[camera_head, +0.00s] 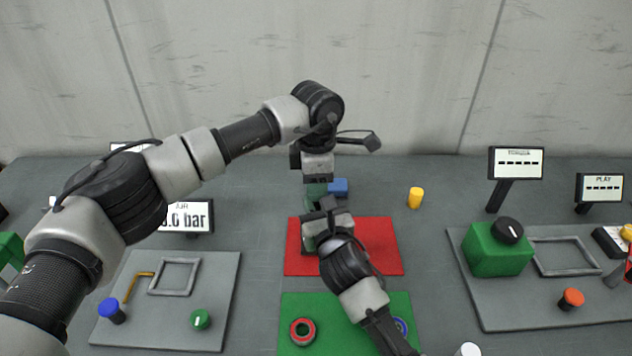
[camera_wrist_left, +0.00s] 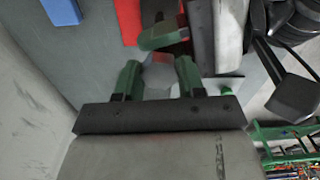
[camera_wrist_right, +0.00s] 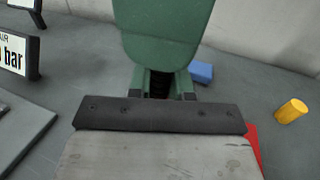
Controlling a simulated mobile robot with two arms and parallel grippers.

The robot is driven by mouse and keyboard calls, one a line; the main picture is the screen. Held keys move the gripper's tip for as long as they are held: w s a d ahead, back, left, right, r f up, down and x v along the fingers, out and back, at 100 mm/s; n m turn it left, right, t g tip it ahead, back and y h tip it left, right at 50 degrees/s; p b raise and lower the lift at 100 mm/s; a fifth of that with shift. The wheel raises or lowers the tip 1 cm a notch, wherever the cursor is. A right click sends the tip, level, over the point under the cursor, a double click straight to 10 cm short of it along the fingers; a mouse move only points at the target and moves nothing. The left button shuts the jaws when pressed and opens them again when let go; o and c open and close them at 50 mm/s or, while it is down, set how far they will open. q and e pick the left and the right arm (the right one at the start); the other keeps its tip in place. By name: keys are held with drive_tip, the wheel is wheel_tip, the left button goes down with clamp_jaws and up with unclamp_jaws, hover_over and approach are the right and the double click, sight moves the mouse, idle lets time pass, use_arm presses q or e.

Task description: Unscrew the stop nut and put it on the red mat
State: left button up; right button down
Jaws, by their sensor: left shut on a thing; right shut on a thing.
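The red mat (camera_head: 375,245) lies at the middle of the table, with both grippers over its left part. My left gripper (camera_head: 316,198) points down from above. In the left wrist view its green fingers are shut on a pale grey, faceted piece (camera_wrist_left: 158,77), which looks like the stop nut. My right gripper (camera_head: 313,228) reaches in from the front, just below the left one. In the right wrist view its fingers are shut on a dark upright part (camera_wrist_right: 160,86), apparently the jack. A large green shape covers most of that part. Whether nut and jack touch is hidden.
A green mat (camera_head: 340,338) in front holds a red ring (camera_head: 302,331) and a blue ring (camera_head: 401,327). A blue block (camera_head: 338,187) and yellow cylinder (camera_head: 415,198) stand behind. Grey panels (camera_head: 222,305) with knobs lie left and right. The red mat's right half is clear.

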use_arm(q)
drive_tip(key=n, duration=0.3)
drive_tip(key=shift+n, duration=0.4)
use_arm(e)
drive_tip(key=shift+f, duration=0.1)
use_arm(q)
drive_tip(key=n, duration=0.4)
drive_tip(key=shift+n, duration=0.3)
drive_tip(key=shift+r, duration=0.15)
drive_tip(key=shift+r, duration=1)
drive_tip(key=shift+r, duration=2)
use_arm(e)
drive_tip(key=c, duration=0.9)
unclamp_jaws()
drive_tip(key=shift+c, duration=0.2)
